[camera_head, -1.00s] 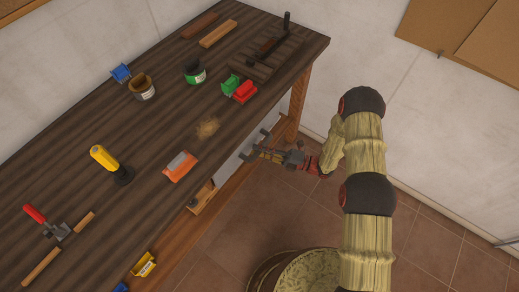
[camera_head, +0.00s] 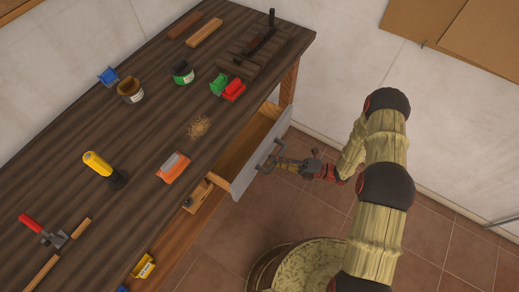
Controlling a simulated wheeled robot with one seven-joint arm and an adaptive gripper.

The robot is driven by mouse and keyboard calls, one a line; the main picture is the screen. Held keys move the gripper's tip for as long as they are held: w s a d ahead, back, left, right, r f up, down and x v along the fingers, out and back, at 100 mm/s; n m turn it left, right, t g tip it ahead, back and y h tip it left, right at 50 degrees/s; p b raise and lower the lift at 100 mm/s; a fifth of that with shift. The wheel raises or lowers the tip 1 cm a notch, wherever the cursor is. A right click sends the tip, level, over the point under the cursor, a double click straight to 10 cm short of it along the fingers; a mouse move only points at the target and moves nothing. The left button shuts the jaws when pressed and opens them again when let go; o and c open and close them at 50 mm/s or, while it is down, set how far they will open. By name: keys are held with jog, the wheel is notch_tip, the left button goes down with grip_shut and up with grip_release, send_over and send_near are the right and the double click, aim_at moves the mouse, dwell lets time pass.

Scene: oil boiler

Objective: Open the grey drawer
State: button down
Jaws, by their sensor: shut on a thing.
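The grey drawer (camera_head: 243,178) is in the bench's right part, below the dark wooden top. It stands partly pulled out, with its grey front away from the bench and its wooden inside showing behind the front. My gripper (camera_head: 274,162) is at the outer side of the grey front, shut on the drawer's handle (camera_head: 267,165). The fingers partly hide the handle, and the fine contact is too small to see. My arm reaches in from the right.
The workbench top (camera_head: 150,150) holds a yellow-handled tool (camera_head: 98,163), an orange box (camera_head: 173,167), cans and several other tools. A round basket-like thing (camera_head: 305,265) stands below. Tiled floor right of the bench is open.

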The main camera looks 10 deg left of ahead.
jog(key=s+d, duration=0.5)
jog(key=d, duration=0.6)
jog(key=shift+d+p, duration=0.3)
jog(key=shift+d, duration=0.05)
jog(key=c, duration=1.7)
grip_release()
jog(key=shift+w, duration=0.1)
jog(key=d, duration=0.4)
jog(key=d+f, duration=0.1)
jog(key=d, duration=0.3)
jog(key=d+f, duration=0.1)
jog(key=d, duration=0.2)
jog(key=shift+d, duration=0.4)
